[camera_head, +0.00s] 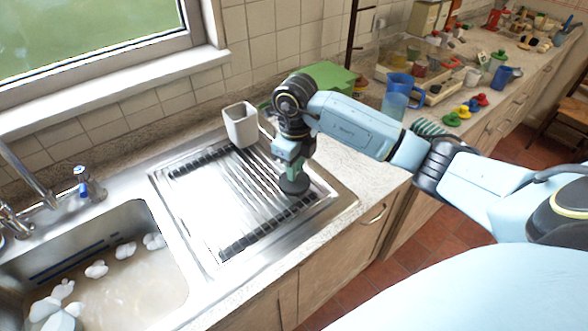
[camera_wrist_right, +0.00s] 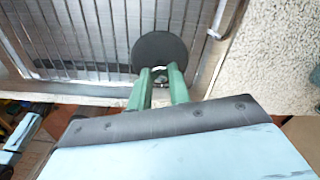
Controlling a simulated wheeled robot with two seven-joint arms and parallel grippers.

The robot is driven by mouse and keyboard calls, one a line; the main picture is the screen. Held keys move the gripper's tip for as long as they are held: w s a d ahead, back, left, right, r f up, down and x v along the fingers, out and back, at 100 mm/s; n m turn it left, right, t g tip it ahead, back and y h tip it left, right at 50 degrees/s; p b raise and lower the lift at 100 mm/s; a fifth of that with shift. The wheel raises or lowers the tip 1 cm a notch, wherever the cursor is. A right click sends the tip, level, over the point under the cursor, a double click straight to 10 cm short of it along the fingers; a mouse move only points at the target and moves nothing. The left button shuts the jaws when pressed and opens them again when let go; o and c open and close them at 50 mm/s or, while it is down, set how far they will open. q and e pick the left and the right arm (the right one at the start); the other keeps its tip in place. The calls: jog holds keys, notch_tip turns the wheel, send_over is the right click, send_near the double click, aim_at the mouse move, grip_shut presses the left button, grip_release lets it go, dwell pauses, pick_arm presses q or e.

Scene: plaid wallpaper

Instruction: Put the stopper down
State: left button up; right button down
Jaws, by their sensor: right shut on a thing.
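The stopper (camera_head: 294,185) is a dark round disc at the right end of the metal draining board (camera_head: 205,215). My right gripper (camera_head: 291,168) is above it, pointing down, with its green fingers shut on the stopper. In the right wrist view the stopper (camera_wrist_right: 160,49) shows as a dark grey disc beyond the green fingertips (camera_wrist_right: 161,72), over the ribbed metal of the board. I cannot tell whether the disc touches the metal. My left gripper is not in view.
A white cup-like container (camera_head: 241,125) stands at the board's back edge. The sink (camera_head: 125,265) at left holds cloudy water and foam. A tap (camera_head: 25,180) stands behind it. The board's middle is clear.

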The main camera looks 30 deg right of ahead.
jog(key=shift+f, duration=0.6)
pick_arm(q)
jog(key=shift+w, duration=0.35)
pick_arm(e)
jog(key=shift+f, duration=0.15)
jog(key=c, duration=1.3)
grip_release()
